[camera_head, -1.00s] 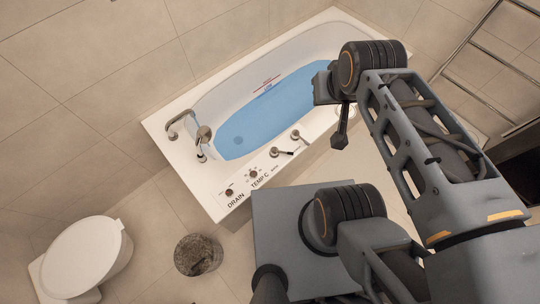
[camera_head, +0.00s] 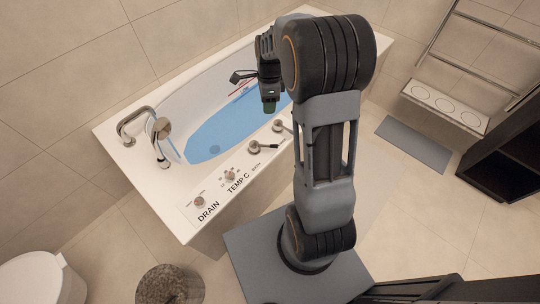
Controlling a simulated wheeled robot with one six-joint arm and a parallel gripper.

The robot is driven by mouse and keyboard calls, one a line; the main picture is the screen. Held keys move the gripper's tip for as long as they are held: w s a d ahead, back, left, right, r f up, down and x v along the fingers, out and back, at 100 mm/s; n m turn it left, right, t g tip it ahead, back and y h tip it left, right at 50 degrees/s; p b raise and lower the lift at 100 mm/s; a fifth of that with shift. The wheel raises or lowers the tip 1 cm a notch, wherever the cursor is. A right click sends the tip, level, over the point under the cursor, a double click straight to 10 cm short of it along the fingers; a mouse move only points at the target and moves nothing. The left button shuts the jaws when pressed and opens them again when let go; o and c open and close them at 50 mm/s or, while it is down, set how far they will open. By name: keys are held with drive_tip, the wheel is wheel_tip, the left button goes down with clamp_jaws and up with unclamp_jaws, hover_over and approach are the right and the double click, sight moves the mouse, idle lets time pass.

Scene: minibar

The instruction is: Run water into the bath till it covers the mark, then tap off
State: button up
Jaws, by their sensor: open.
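The white bath (camera_head: 108,148) stands against the wall with blue water (camera_head: 215,140) in it. A mark with red and dark lines on the inner far wall (camera_head: 240,88) shows just above the water, partly hidden by my arm. A curved spout (camera_head: 130,120) and a hand shower (camera_head: 161,127) are at the left end. On the near rim are two tap levers (camera_head: 255,146) (camera_head: 279,126), a TEMP C knob (camera_head: 230,175) and a DRAIN knob (camera_head: 199,201). My gripper (camera_head: 268,106) is open and empty, above the water beyond the levers. Whether water is running cannot be told.
A toilet (camera_head: 40,280) and a round bin (camera_head: 168,285) are at the lower left. A towel rail (camera_head: 475,45), a shelf (camera_head: 445,105), a grey mat (camera_head: 414,143) and a dark cabinet (camera_head: 500,165) are at the right. Floor between bath and mat is clear.

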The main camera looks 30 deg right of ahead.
sight(270, 145)
drive_tip(key=f+m+b, duration=0.1)
drive_tip(key=f, duration=0.6)
drive_tip(key=f+m+b, duration=0.1)
drive_tip(key=f+b, duration=0.1)
drive_tip(key=f, duration=0.5)
drive_tip(key=s+f+m+b, duration=0.1)
drive_tip(key=f, duration=0.6)
drive_tip(key=shift+d+f+g+b, duration=0.1)
drive_tip(key=shift+f+g+b, duration=0.2)
drive_tip(key=shift+g+b, duration=0.1)
clamp_jaws()
